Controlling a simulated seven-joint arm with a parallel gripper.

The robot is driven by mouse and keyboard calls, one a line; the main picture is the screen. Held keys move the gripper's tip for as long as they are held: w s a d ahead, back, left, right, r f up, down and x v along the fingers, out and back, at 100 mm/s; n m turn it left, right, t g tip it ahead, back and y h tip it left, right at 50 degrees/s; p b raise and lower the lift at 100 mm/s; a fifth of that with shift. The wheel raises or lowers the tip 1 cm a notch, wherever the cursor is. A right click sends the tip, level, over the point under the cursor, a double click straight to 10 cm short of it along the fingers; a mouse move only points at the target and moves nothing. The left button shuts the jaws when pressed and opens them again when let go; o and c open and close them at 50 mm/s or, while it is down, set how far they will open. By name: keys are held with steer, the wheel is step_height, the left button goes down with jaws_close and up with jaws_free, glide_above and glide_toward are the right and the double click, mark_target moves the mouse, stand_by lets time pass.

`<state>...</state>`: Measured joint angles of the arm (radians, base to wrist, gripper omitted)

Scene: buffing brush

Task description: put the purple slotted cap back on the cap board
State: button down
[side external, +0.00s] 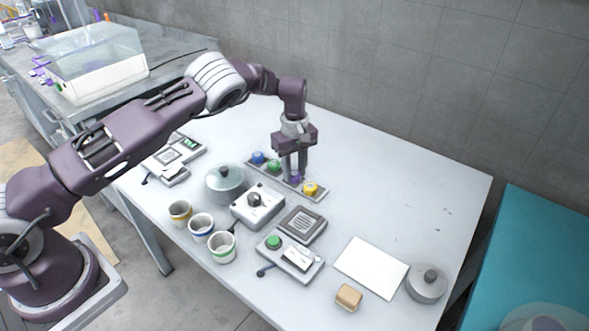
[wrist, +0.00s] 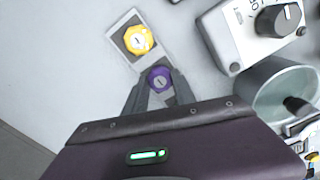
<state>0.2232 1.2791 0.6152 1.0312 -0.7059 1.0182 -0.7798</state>
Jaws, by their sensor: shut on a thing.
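The purple slotted cap (wrist: 160,80) is between my gripper's fingertips in the wrist view, with its slotted top facing the camera. In the side external view the cap (side external: 296,178) shows low between the fingers. My gripper (side external: 295,176) points down over the cap board (side external: 320,196) and is shut on the purple cap. The cap is over or at the board between the green cap (side external: 274,166) and the yellow cap (side external: 310,188). I cannot tell whether it touches the board. A blue cap (side external: 257,158) sits at the board's far left end.
A box with a dark knob (side external: 254,203) and a lidded pot (side external: 225,183) stand close in front of the board. Several cups (side external: 201,225), a green-button device (side external: 290,257) and a white sheet (side external: 371,266) lie nearer. The table's right rear is clear.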

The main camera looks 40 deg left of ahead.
steer(key=c, duration=1)
jaws_free()
steer(key=shift+f, duration=0.1)
steer(key=shift+c, duration=0.2)
step_height(320, 180, up, 13)
step_height(320, 180, up, 14)
steer(key=m+t+h, duration=0.1)
steer(key=m+t, duration=0.1)
glide_above(294, 173)
steer(key=s+a, duration=0.1)
steer(key=s, duration=0.6)
steer(key=s+d+r+m+t+h, duration=0.1)
steer(key=s+r+m, duration=0.1)
steer(key=s+r, duration=0.3)
steer(key=s+r+m, duration=0.1)
steer(key=s+r, duration=0.2)
steer(key=s, duration=0.4)
steer(key=s+f+m+t+y, duration=0.1)
steer(key=s+m, duration=0.3)
steer(key=s, duration=0.6)
steer(key=s+d+f+m+t+y, duration=0.1)
steer(key=s+f+m, duration=0.2)
steer(key=s, duration=0.8)
steer(key=shift+s+d+m+t, duration=0.25)
steer(key=shift+d+m+t, duration=0.05)
steer(key=shift+m, duration=0.4)
